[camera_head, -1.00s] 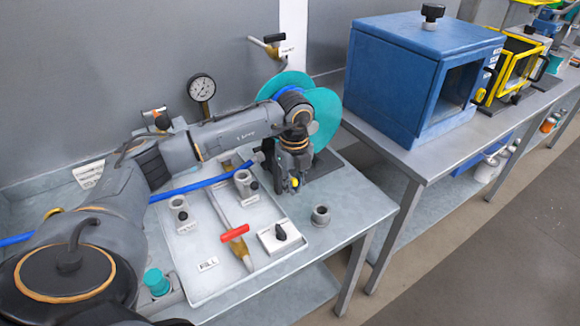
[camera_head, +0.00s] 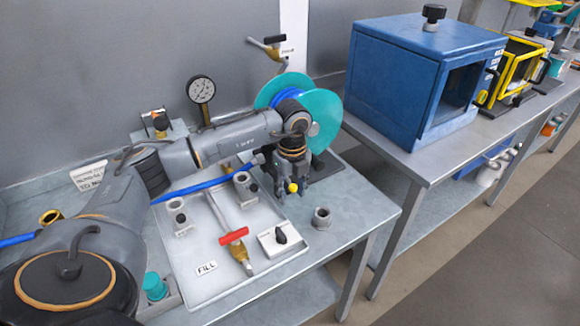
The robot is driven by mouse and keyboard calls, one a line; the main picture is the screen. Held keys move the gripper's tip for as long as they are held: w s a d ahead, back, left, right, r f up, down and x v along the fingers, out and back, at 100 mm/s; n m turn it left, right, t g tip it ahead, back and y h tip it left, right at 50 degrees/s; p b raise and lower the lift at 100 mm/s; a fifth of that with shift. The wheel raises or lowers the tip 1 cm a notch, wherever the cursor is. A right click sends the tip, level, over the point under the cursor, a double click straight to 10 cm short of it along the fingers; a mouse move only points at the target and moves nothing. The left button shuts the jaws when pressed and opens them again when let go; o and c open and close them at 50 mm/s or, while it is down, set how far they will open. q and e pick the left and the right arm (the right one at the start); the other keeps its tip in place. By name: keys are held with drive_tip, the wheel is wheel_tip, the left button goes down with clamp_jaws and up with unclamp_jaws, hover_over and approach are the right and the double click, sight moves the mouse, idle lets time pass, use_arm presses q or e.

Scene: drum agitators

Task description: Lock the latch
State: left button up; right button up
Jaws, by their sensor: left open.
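I cannot tell for certain which part is the latch. A small yellow ball-shaped knob (camera_head: 292,187) shows at the fingertips of my left gripper (camera_head: 291,193), near the right edge of the tray. The left gripper points down and is open, with one finger on each side of the knob in the picture. Whether it touches the knob cannot be told. The gripper hides whatever the knob is fixed to. A blue cabinet (camera_head: 399,85) with a dark window and a black top knob stands on the table to the right. My right gripper is not in view.
A pale tray (camera_head: 185,278) holds a red-handled valve (camera_head: 234,237), a black-knobbed switch box (camera_head: 279,239) and grey fittings. A grey ring (camera_head: 321,218) stands right of the tray. A teal hose reel (camera_head: 327,112) stands behind the gripper. A gauge (camera_head: 201,89) stands near the wall.

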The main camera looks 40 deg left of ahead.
use_arm(q)
wheel_tip(320, 180, up, 9)
drive_tip(key=p, duration=0.6)
idle(0.4)
